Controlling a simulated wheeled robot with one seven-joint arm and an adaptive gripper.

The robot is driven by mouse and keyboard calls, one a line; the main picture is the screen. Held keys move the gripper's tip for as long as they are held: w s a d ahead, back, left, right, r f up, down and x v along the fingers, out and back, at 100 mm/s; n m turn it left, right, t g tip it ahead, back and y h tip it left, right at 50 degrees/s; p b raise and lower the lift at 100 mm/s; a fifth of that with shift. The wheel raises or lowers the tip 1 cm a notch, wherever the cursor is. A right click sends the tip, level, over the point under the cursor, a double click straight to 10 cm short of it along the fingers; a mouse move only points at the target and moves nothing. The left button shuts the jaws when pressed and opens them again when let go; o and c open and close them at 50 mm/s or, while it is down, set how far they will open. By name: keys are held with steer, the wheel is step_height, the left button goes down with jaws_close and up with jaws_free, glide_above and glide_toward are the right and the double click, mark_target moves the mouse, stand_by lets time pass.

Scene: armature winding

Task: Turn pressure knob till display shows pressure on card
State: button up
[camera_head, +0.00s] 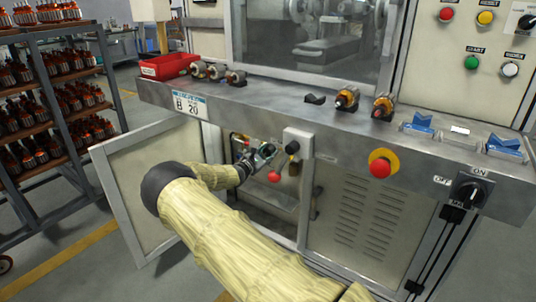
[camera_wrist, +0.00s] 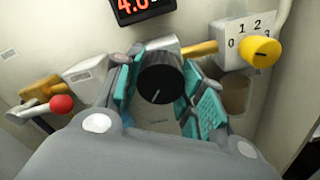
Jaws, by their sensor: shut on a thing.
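The black pressure knob (camera_wrist: 160,82) with a white pointer line sits between the teal finger pads of my gripper (camera_wrist: 162,90). The gripper is shut on the knob; its line points down and slightly left. The display (camera_wrist: 140,8) above it shows red digits reading about 4.0, cut off by the top edge of the wrist view. In the head view, my gripper (camera_head: 262,157) reaches into the open cabinet under the bench and hides the knob. The card (camera_head: 190,105) on the bench's front edge reads B 20 in large print; its smaller top line is unreadable.
In the wrist view, a yellow knob (camera_wrist: 260,51) with a 0 to 3 scale is at right and a red ball handle (camera_wrist: 62,104) at left. The open cabinet door (camera_head: 150,185) stands left of my arm. A red emergency button (camera_head: 380,167) is on the bench front.

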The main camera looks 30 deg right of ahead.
steer(key=o, duration=1)
steer(key=v, duration=1.2)
steer(key=shift+f, duration=0.1)
